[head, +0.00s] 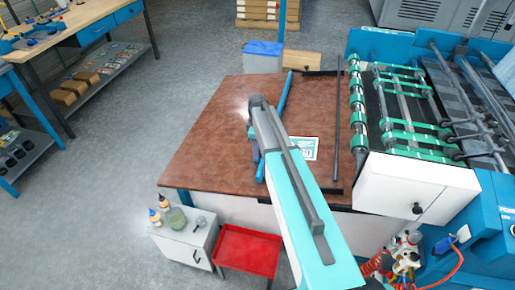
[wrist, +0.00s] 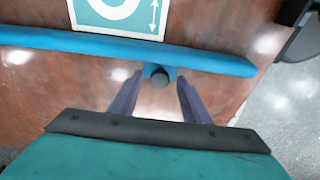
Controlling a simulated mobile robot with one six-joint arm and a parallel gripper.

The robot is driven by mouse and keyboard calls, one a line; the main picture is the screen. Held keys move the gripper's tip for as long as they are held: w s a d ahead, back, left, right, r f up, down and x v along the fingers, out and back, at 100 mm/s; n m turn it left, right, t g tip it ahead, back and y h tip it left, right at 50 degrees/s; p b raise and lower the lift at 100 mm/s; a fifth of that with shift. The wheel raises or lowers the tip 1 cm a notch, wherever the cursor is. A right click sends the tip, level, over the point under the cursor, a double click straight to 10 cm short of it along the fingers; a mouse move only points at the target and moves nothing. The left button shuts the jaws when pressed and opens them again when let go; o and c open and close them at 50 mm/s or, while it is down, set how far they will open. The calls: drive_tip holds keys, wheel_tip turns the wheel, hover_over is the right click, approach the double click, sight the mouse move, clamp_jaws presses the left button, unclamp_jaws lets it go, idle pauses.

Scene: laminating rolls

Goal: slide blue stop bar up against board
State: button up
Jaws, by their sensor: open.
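The blue stop bar (head: 284,95) lies on the brown tabletop, partly hidden behind my arm in the head view. In the wrist view the bar (wrist: 215,62) runs across the picture, with a short dark round knob (wrist: 159,80) on its near side. My gripper (wrist: 158,84) is open, its two purple fingers on either side of the knob; I cannot tell whether they touch it. A white-and-teal printed card (head: 304,148) lies right of the bar, and also shows beyond it in the wrist view (wrist: 120,14). I cannot make out the board's edges for certain.
A thin dark rod (head: 337,120) lies at the tabletop's right, beside a machine with green rollers (head: 400,105). The brown tabletop (head: 215,130) is clear on the left. A white cabinet with bottles (head: 185,240) and a red tray (head: 247,250) stand in front.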

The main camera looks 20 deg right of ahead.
clamp_jaws()
drive_tip(key=shift+w+a+f, duration=0.1)
drive_tip(key=shift+w+a, duration=0.05)
drive_tip(key=shift+a, duration=0.1)
unclamp_jaws()
idle(0.4)
wheel_tip(320, 180, up, 14)
drive_tip(key=b, duration=0.1)
drive_tip(key=shift+b, duration=0.35)
idle(0.5)
drive_tip(key=shift+f, duration=0.1)
idle(0.3)
